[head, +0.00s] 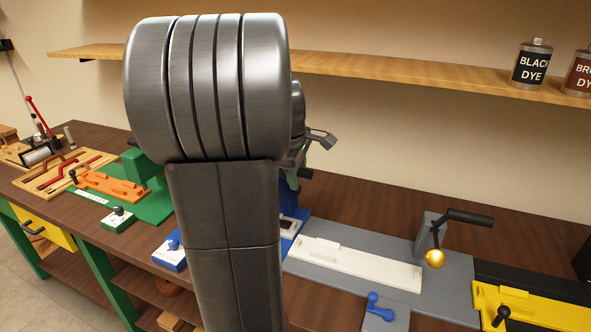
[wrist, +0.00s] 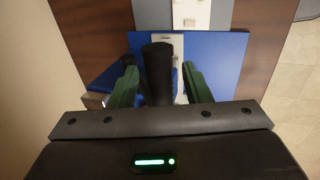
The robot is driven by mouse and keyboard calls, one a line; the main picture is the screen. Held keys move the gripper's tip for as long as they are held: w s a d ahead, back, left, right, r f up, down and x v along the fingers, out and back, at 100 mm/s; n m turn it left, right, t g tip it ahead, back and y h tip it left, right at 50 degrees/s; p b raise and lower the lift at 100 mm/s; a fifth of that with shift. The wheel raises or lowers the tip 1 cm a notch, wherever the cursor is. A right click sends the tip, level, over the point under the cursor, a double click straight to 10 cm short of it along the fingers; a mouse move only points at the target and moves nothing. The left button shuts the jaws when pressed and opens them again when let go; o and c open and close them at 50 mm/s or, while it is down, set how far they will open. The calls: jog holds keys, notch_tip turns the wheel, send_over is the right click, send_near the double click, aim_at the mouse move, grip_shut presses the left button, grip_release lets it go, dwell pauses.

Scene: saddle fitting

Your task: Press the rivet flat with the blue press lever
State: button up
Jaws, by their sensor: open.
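In the wrist view, my gripper (wrist: 161,78) is open, with one green finger on each side of a thick black handle (wrist: 158,62). The handle stands between the fingers, with a gap on each side. It rises over a blue base plate (wrist: 226,52), which I take to be the blue press. I cannot make out the rivet in either view.
A grey station (head: 445,285) with a white strip (head: 355,264) and a black-handled lever (head: 468,217) stands to the right. A yellow fixture (head: 540,310) lies beyond it. A green station (head: 150,203) is left of my arm. A wooden shelf (head: 400,68) runs above the bench.

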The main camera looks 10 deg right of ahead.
jog(key=c, duration=0.8)
jog(key=shift+o, duration=0.2)
jog(key=shift+s+a+f+b, duration=0.45)
jog(key=shift+s+f+b, duration=0.2)
jog(key=shift+f, duration=0.1)
